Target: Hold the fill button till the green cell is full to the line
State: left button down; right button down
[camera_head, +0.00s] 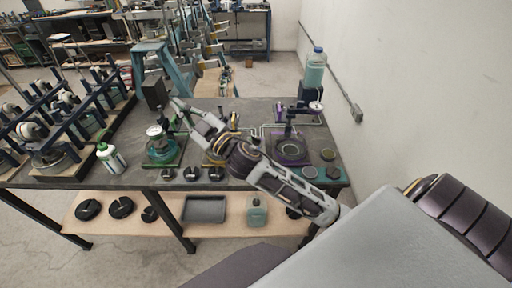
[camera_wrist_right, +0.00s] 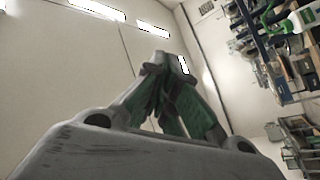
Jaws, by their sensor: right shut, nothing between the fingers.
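The green cell (camera_head: 161,150), a clear vessel with teal-green contents on a green base, stands on the dark bench left of my right arm. A round white-faced gauge (camera_head: 154,130) sits at its top. I cannot make out its fill line or level, nor tell which part is the fill button. My right gripper (camera_head: 179,106) is shut and empty, raised above the bench behind and right of the green cell, apart from it as far as I can tell. Its closed fingers (camera_wrist_right: 168,68) fill the middle of the right wrist view. My left gripper is not in view.
A yellow-based station (camera_head: 215,158) is partly hidden by my right arm. A purple station (camera_head: 290,153) stands right of it. A teal bottle (camera_head: 315,70) is at the back right, a white-green bottle (camera_head: 111,159) at left. Several black round parts (camera_head: 191,174) line the front edge.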

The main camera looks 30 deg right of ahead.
jog(key=s+a+r+n+g+y, duration=0.3)
jog(key=s+a+n+g+y, duration=0.2)
jog(key=a+n+g+y, duration=0.8)
notch_tip(320, 180, down, 4)
jog(key=s+d+n+g+h, duration=0.2)
jog(key=n+g+h, duration=0.15)
jog(key=n, duration=0.45)
jog(key=w+d+f+g+h, duration=0.3)
jog(key=d+f+h, duration=0.8)
jog(key=d, duration=0.5)
jog(key=d+r+m+h, duration=0.1)
jog(key=d+h, duration=0.5)
jog(key=d, duration=1)
jog(key=shift+w+d+r+m+g, duration=0.35)
jog(key=shift+r+m+g, duration=0.1)
jog(key=shift+m, duration=0.35)
jog(key=shift+f, duration=0.1)
